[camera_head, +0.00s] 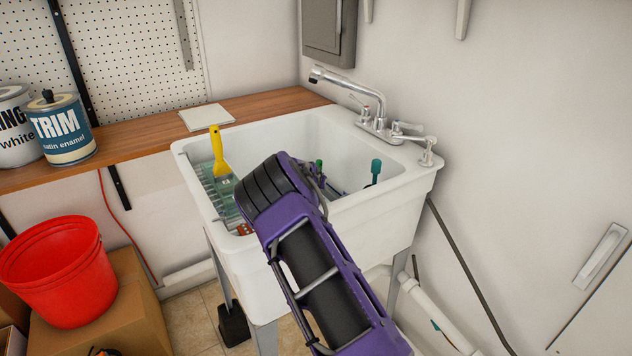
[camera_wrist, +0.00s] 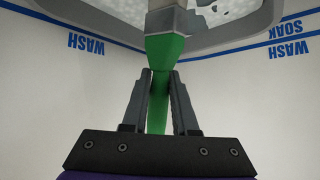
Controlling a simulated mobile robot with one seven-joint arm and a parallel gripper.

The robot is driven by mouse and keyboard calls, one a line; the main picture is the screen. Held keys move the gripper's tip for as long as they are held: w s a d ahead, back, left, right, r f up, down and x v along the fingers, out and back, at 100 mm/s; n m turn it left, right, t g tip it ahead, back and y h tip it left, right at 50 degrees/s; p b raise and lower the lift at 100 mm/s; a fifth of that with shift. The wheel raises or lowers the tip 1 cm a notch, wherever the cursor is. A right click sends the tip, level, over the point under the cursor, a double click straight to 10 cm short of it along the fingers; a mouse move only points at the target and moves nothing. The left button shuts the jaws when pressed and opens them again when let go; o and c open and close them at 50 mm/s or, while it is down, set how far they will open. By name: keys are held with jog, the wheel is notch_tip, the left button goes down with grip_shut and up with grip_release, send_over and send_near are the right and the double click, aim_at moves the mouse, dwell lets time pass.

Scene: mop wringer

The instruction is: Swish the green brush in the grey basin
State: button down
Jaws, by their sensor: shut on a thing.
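In the wrist view, my gripper (camera_wrist: 160,76) is shut on the green handle (camera_wrist: 158,100) of the brush. The handle widens into a grey part (camera_wrist: 172,24) at the top of the picture; the bristles are not clearly visible. Beyond it is a grey surface (camera_wrist: 100,36), apparently the basin, with a curved edge and white, foamy-looking patches inside. Whether the brush touches anything there I cannot tell. In the head view, my purple arm reaches over the white sink (camera_head: 400,205) and hides most of my gripper and the basin.
A teal-handled thing (camera_head: 376,168) stands in the sink at the right. The faucet (camera_head: 368,100) overhangs the back. A red bucket (camera_head: 58,275) and paint cans (camera_head: 62,130) are left.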

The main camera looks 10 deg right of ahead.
jog(key=shift+f, duration=0.8)
